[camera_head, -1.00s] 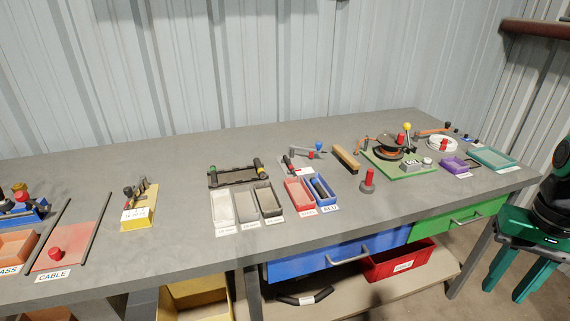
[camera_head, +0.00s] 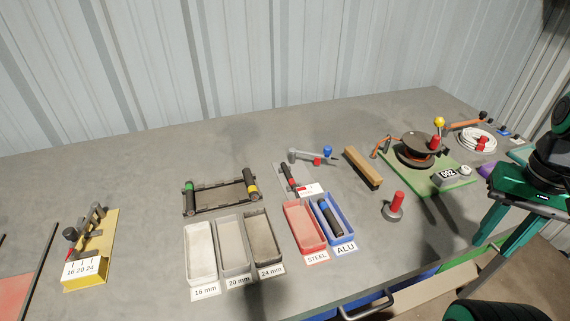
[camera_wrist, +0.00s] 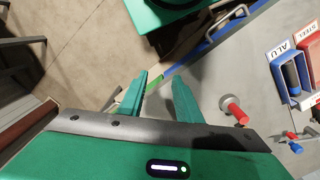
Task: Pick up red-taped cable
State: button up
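A dark rod with red on it (camera_head: 287,176) lies on a small grey plate behind the STEEL bin; it looks like the red-taped cable, but it is small in view. Other dark rods have green tape (camera_head: 190,198) and yellow tape (camera_head: 250,184) on a dark rack, and one with blue (camera_head: 329,216) lies in the ALU bin. My gripper (camera_head: 471,268) is at the right, off the table's front edge, well away from the red-marked rod. In the wrist view my gripper (camera_wrist: 160,75) has its two green fingers apart, with nothing between them.
Grey, brown and red bins (camera_head: 289,207) stand along the front of the grey table (camera_head: 130,215). A red-topped post (camera_head: 394,206), a brush (camera_head: 362,167) and a green board with a reel (camera_head: 458,188) stand to the right.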

jog(key=shift+w+d, duration=0.2)
jog(key=shift+w, duration=0.15)
